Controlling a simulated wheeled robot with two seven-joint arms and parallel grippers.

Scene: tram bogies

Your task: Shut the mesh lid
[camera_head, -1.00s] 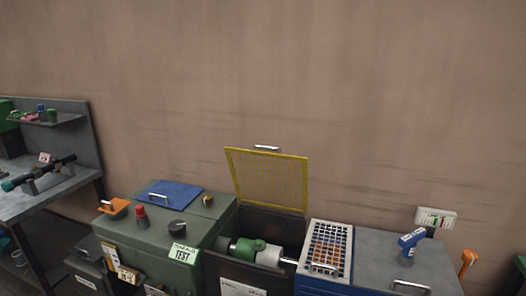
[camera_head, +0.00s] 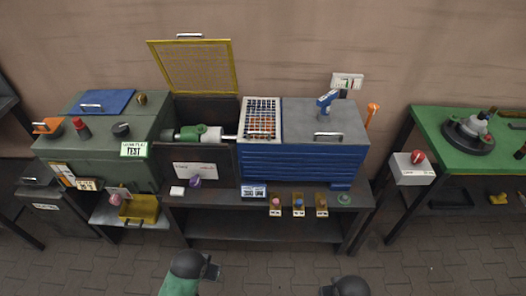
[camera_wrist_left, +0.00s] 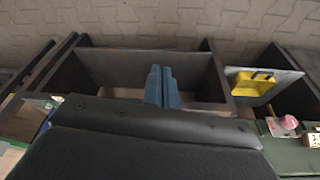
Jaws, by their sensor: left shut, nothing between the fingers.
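The mesh lid (camera_head: 193,66) is a yellow-framed panel. It stands open and upright at the back of a dark box (camera_head: 195,168), leaning slightly back toward the wall. A metal handle (camera_head: 190,36) sits on its top edge. The open box holds a green and grey cylindrical part (camera_head: 203,133) with a shaft. In the left wrist view my left gripper (camera_wrist_left: 161,86) has its blue fingers together and empty, above the bench shelving and well clear of the lid. The head view shows parts of my arms at the bottom edge, but no right gripper.
A green cabinet (camera_head: 105,150) stands left of the box. A blue cabinet (camera_head: 303,160) with a grille tray (camera_head: 259,119) stands to the right. Small buttons line the bench front. A yellow tray (camera_head: 140,208) lies below left. A green table (camera_head: 470,140) is at right. The floor in front is clear.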

